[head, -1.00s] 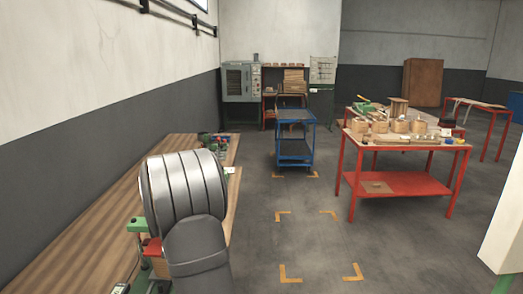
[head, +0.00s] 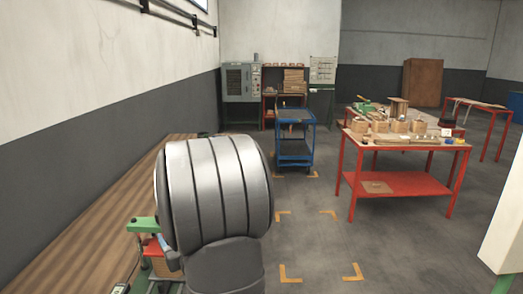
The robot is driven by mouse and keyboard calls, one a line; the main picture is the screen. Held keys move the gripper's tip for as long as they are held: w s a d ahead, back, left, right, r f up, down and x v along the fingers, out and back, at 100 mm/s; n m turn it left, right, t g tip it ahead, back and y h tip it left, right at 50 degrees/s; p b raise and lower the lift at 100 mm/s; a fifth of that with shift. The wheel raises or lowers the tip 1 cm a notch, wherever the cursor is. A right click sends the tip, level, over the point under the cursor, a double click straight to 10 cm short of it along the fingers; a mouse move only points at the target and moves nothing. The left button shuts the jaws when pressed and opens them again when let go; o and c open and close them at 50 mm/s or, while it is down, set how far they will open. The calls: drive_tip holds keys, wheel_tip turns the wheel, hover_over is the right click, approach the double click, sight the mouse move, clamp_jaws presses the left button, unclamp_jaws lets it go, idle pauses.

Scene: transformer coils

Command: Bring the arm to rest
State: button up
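My arm stands large in the lower left of the head view, a thick silver-grey link with dark seams above a dark grey lower part. It is in front of the wooden bench (head: 95,225) along the left wall and hides part of it. My gripper does not show in this view, so its fingers and anything in them cannot be seen.
A green and red device (head: 148,238) sits on the bench close beside my arm. A red table (head: 405,187) with several wooden blocks stands to the right. A blue cart (head: 295,145) stands farther back. Floor with orange corner marks (head: 290,279) lies clear between.

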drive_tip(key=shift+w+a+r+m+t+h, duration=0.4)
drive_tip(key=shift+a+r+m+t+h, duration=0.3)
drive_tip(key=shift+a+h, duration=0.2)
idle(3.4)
